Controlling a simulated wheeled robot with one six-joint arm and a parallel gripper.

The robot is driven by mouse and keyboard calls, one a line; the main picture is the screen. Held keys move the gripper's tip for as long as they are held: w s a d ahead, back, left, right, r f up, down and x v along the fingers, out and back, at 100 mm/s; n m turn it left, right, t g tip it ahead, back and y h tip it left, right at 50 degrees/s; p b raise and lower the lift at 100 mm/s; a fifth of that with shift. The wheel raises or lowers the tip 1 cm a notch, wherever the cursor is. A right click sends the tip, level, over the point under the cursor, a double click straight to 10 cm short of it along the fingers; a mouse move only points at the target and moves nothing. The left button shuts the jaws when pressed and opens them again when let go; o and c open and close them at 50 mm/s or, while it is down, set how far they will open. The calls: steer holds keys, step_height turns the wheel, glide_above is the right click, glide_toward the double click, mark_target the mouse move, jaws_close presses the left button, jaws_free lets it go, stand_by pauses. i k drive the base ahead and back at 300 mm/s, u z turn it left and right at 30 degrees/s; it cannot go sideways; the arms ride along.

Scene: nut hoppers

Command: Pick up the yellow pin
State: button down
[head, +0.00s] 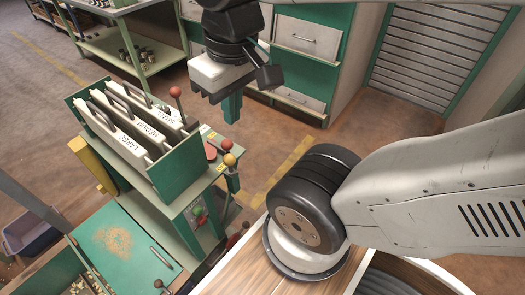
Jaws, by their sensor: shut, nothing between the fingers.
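A pin with a round yellow head (229,159) stands at the right end of the green nut hopper machine, near its edge. A small orange-red ball-headed pin (226,145) stands just behind it. My gripper (232,109) hangs above and behind these pins, pointing down, with its green fingers together. Nothing shows between the fingers, and they are apart from the yellow pin. The lower part of the yellow pin is hard to make out.
The hopper machine (178,165) holds upright plates marked LARGE, MEDIUM and SMALL. A red-knobbed lever (176,92) rises beside them. A green tray (125,243) lies in front. Cabinets (308,45) and a shelf (140,45) stand behind. The brown floor (270,140) right of the machine is clear.

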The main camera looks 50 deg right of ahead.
mark_target(229, 160)
steer(key=u, duration=1.7)
steer(key=k, duration=1)
steer(key=z, duration=2.05)
steer(key=i, duration=0.5)
